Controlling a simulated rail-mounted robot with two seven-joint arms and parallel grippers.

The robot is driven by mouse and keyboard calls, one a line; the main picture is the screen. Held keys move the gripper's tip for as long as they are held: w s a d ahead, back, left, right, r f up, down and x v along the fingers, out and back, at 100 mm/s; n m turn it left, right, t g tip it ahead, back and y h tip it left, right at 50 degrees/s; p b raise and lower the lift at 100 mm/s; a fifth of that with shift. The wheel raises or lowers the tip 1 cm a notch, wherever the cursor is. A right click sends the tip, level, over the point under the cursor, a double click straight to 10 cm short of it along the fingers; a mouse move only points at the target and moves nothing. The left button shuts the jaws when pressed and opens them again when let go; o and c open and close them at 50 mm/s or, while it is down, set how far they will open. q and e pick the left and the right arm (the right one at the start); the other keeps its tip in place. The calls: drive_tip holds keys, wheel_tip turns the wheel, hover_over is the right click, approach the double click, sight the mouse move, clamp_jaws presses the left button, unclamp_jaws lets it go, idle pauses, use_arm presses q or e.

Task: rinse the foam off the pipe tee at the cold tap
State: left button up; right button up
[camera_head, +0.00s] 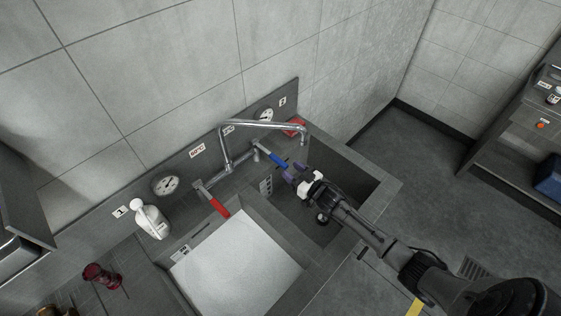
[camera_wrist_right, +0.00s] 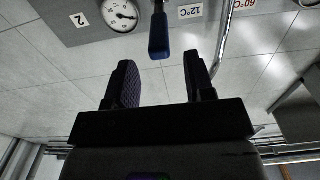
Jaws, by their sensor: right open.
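The cold tap's blue lever (camera_head: 278,160) sticks out from the pipework under the swivel spout (camera_head: 262,126). My right gripper (camera_head: 291,173) is open and empty just in front of the blue lever's end. In the right wrist view the blue lever (camera_wrist_right: 159,38) hangs in line with the gap between the two fingers (camera_wrist_right: 160,82), beyond their tips. A dark red flanged fitting (camera_head: 101,275) stands on the counter at the lower left; I cannot tell whether it is the pipe tee or carries foam. My left gripper is not in view.
A red lever (camera_head: 213,200) marks the hot side. The left basin (camera_head: 176,282) is filled with a white surface; the right basin (camera_head: 352,178) lies under my right arm. A white bottle (camera_head: 151,221) stands by the dial (camera_head: 165,185). A red block (camera_head: 295,127) lies behind the spout.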

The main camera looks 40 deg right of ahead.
sight(270, 153)
drive_tip(key=shift+w+a, duration=0.15)
drive_tip(key=shift+w, duration=1.35)
drive_tip(key=shift+w+a, duration=0.15)
drive_tip(key=shift+w, duration=1.35)
drive_tip(key=shift+c, duration=0.3)
clamp_jaws()
